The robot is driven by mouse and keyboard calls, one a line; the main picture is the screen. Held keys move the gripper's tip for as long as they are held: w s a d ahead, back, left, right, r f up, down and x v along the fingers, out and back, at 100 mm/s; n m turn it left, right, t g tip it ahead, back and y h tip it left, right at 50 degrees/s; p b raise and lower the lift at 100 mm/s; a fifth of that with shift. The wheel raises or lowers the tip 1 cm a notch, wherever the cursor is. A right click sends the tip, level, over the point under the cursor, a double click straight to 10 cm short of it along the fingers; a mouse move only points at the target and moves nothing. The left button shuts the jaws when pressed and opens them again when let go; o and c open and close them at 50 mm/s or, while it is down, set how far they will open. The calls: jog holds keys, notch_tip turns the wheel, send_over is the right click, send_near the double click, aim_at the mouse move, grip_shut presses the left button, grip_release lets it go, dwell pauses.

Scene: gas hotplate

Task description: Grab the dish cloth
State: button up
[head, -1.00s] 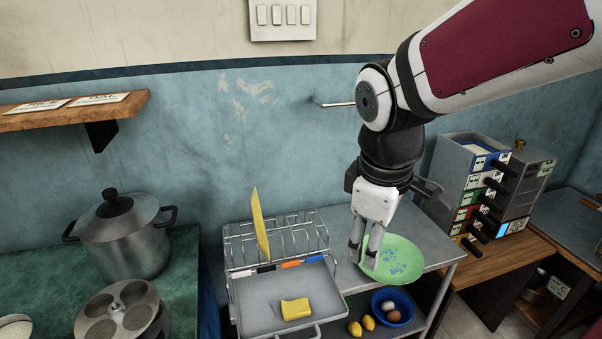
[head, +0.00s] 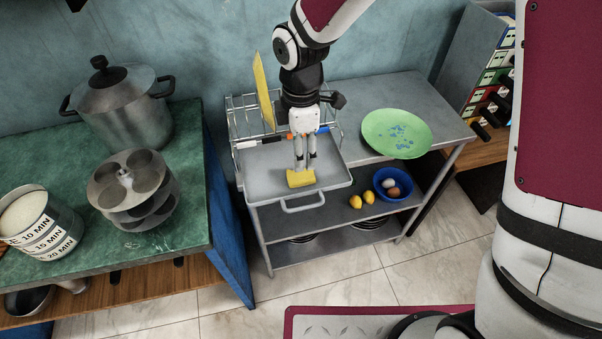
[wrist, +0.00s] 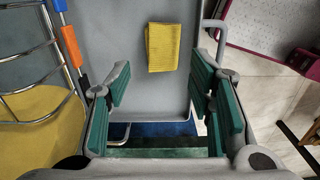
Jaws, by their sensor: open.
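The dish cloth is a small folded yellow cloth (head: 301,179) lying on the grey metal tray (head: 262,188) by its front edge. My gripper (head: 305,164) points down over the tray, its fingertips overlapping the cloth's back edge in the head view. In the wrist view, my gripper (wrist: 161,72) is open with green pads well apart and nothing between them. There the cloth (wrist: 163,47) lies ahead of the gap, towards the right finger. It is not held. I cannot tell the exact height of the fingertips above it.
A wire rack (head: 245,120) holding an upright yellow plate (head: 264,88) and markers stands behind the tray. A green plate (head: 397,133) is to the right. Lemons (head: 356,201) and a blue bowl (head: 394,184) of eggs sit below. A green counter (head: 60,170) with pots is left.

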aim_at(301, 176)
jog(key=shift+s+f, duration=0.15)
jog(key=shift+f, duration=3.55)
jog(key=c, duration=0.5)
